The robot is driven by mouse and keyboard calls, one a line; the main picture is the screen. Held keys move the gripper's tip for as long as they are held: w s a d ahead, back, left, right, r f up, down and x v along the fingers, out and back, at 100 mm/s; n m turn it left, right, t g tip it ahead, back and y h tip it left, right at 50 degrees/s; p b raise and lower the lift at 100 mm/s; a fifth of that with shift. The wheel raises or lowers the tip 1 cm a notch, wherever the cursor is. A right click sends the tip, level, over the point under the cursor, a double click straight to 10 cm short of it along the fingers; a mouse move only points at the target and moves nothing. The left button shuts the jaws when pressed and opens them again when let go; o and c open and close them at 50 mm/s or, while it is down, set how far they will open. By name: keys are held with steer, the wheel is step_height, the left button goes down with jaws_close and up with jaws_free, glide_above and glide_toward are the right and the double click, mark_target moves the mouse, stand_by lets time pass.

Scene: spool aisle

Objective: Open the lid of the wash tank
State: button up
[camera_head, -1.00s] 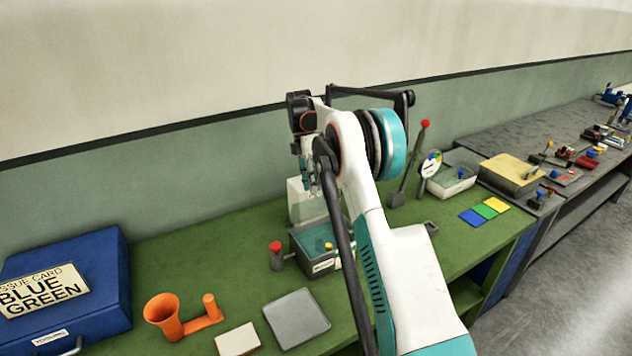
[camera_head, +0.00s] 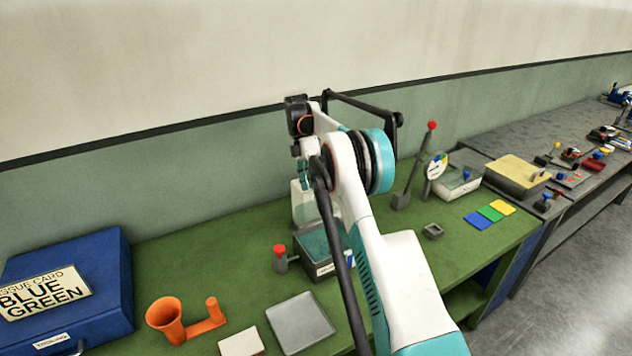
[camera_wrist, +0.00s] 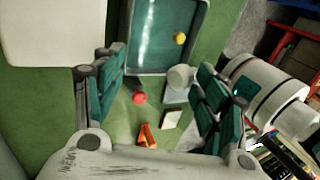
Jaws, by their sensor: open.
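A dark grey tank (camera_head: 318,268) with a teal top or interior and a partly covered label stands on the green bench, behind my forearm. Its teal inside also shows in the wrist view (camera_wrist: 160,50), with a yellow knob (camera_wrist: 180,38) over it. A pale panel (camera_head: 302,212) stands upright behind the tank; I cannot tell whether it is the lid. My gripper (camera_wrist: 163,65) is open and empty, its fingers apart near the tank's end in the wrist view. In the head view my gripper (camera_head: 305,178) hangs above the back of the tank, partly hidden by my arm.
A red-knobbed post (camera_head: 280,258) stands just left of the tank. A grey plate (camera_head: 300,322), an orange funnel piece (camera_head: 168,318) and a blue case (camera_head: 100,270) are further left. A red-tipped lever (camera_head: 415,165) and coloured tiles (camera_head: 490,214) are to the right.

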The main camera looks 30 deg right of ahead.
steer(key=o, duration=0.3)
steer(key=shift+w+a+f, duration=0.2)
steer(key=shift+w+f, duration=0.2)
steer(key=shift+f, duration=0.15)
steer(key=shift+s+r, duration=0.15)
steer(key=shift+r, duration=0.1)
steer(key=shift+c, duration=0.9)
steer(key=shift+c, duration=0.2)
steer(key=shift+r, duration=0.1)
steer(key=shift+r, duration=0.15)
steer(key=shift+c, duration=0.4)
steer(key=v, duration=0.6)
steer(key=shift+d+r, duration=0.15)
steer(key=shift+r, duration=0.1)
steer(key=shift+c, duration=0.4)
steer(key=shift+r, duration=0.4)
